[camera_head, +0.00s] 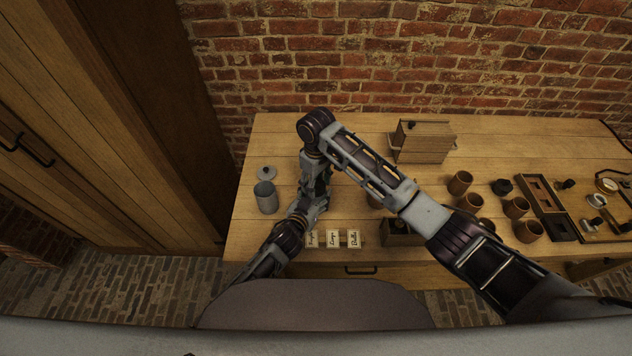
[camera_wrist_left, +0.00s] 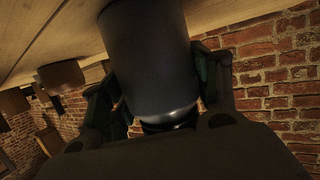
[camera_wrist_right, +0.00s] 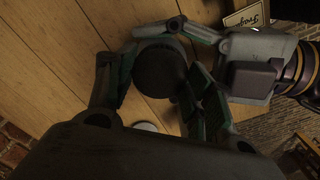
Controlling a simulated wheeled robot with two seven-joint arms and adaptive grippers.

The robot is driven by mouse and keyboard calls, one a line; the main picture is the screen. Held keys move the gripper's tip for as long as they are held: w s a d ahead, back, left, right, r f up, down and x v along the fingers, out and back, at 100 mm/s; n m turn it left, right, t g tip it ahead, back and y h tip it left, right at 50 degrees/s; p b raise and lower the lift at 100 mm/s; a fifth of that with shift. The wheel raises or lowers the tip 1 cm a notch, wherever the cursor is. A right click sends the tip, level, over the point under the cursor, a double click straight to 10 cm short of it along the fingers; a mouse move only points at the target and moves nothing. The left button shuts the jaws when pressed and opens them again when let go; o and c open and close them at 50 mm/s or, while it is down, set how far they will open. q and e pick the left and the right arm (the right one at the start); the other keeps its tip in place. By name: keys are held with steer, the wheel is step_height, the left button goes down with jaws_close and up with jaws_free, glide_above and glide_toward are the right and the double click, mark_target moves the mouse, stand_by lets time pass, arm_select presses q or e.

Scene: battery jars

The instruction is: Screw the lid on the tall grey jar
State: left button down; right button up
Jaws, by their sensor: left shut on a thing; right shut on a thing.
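The tall grey jar (camera_wrist_left: 150,55) shows large in the left wrist view, appearing upside down with its rounded shoulder toward the lower edge. My left gripper (camera_wrist_left: 163,98) is shut around it, with a green-lined finger on each side. My right gripper (camera_wrist_right: 155,78) is shut on a dark round lid (camera_wrist_right: 158,70), seen from above in the right wrist view. The lid appears at the jar's top; I cannot tell whether it is seated. In the head view my right gripper (camera_head: 313,182) is just above my left gripper (camera_head: 311,205), and the arms hide the held jar and lid.
A lighter grey-blue jar (camera_head: 267,199) stands left of the grippers, with a pale lid (camera_head: 266,173) behind it. Small label cards (camera_head: 332,239) line the front edge. A wooden box (camera_head: 424,143), brown cups (camera_head: 516,207) and a dark tray (camera_head: 549,206) are right.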

steer(key=m, duration=0.5)
steer(key=shift+m, duration=0.3)
steer(key=m, duration=0.5)
steer(key=shift+m, duration=0.4)
steer(key=m, duration=0.9)
steer(key=o, duration=0.6)
steer(key=shift+r, duration=2.25)
